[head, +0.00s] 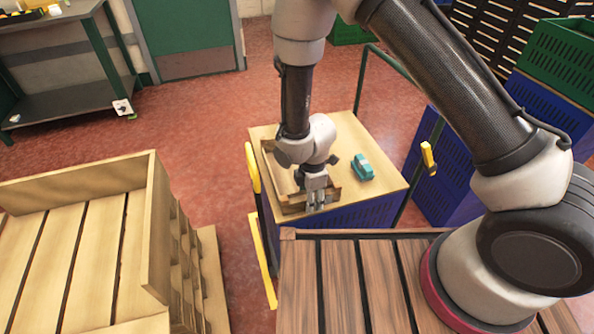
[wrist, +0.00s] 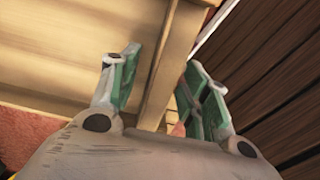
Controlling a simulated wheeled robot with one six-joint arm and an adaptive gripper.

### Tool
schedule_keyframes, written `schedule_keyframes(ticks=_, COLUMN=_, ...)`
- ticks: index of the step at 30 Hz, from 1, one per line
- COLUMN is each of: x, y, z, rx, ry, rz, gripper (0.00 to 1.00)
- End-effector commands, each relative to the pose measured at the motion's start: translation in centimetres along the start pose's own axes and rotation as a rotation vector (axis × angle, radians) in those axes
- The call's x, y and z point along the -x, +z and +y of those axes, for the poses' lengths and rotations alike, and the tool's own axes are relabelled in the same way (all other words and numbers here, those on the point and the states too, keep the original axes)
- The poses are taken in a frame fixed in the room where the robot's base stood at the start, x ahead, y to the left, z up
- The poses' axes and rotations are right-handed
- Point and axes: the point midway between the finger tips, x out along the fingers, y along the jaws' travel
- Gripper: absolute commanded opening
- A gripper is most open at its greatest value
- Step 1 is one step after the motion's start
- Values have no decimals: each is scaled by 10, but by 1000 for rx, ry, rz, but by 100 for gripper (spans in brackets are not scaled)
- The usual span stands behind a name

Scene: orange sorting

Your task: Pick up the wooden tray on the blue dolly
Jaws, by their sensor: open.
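The wooden tray (head: 292,208) lies on the light wooden top of the blue dolly (head: 362,214), on the left part of that top. My gripper (head: 316,207) points down at the tray's near wall. In the wrist view my gripper (wrist: 160,88) is open, with one green-padded finger on each side of a wooden wall of the tray (wrist: 165,72). The wall runs between the fingers, and I see a gap to the left finger. Whether the right finger touches it I cannot tell. My wrist hides part of the tray's inside.
A teal object (head: 362,167) lies on the dolly top, right of the tray. A dark slatted wooden surface (head: 335,285) is just in front of the dolly. A large wooden crate (head: 155,225) stands at the left. Green and blue crates (head: 555,55) are stacked at the right.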

Motion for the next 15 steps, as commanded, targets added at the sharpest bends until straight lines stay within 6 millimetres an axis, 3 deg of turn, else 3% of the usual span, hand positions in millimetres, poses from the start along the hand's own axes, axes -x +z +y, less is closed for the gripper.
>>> schedule_keyframes(ticks=2, x=0, y=0, z=0, rx=0, ry=0, rz=0, gripper=45)
schedule_keyframes(ticks=9, x=0, y=0, z=0, rx=0, ry=0, rz=0, gripper=1)
schedule_keyframes(ticks=15, x=0, y=0, z=0, rx=0, ry=0, rz=0, gripper=0)
